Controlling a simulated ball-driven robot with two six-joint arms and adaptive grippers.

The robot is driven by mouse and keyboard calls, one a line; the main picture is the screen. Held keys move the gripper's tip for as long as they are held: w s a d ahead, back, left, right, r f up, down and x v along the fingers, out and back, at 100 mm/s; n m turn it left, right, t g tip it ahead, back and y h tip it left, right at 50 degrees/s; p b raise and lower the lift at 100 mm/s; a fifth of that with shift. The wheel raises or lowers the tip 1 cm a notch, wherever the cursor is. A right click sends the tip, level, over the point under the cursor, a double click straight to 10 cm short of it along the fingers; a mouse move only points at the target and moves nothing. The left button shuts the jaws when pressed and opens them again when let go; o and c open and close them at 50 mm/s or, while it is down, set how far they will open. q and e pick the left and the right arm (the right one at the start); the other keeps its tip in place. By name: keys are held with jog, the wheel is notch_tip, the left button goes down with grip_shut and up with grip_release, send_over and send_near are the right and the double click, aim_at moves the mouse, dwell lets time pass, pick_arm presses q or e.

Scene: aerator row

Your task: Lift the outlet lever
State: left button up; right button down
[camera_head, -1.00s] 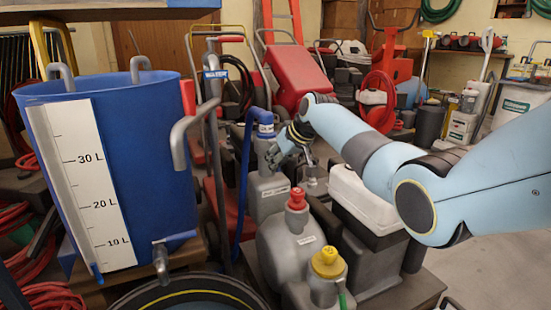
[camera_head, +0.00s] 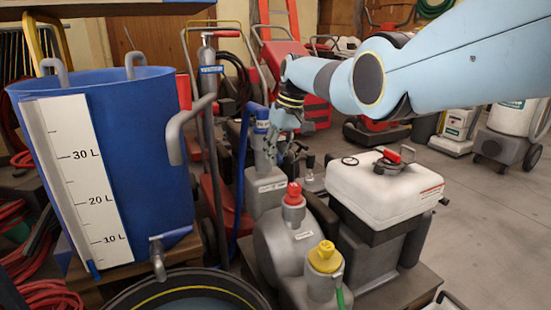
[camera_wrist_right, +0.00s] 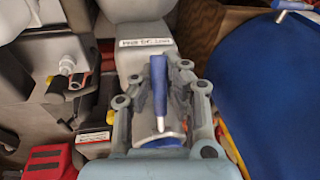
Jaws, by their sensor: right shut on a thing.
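In the right wrist view the gripper (camera_wrist_right: 168,88) is closed around a lever with a blue handle (camera_wrist_right: 159,78) and a pale metal stem. The handle lies between the two fingers and points away from the wrist, towards a labelled grey block (camera_wrist_right: 146,62). My left gripper is not in view.
A blue graduated tub (camera_head: 150,160) with a small tap (camera_head: 157,255) stands at left. Red (camera_head: 293,193) and yellow (camera_head: 325,256) caps sit on grey bodies in front of the gripper. A white tank (camera_head: 385,190) stands below my right arm. Open floor lies at right.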

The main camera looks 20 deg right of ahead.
jog(key=shift+d+r, duration=0.1)
dwell(0.3)
jog(key=c, duration=1.3)
grip_release()
jog(key=v, duration=1.2)
jog(key=shift+w, duration=0.1)
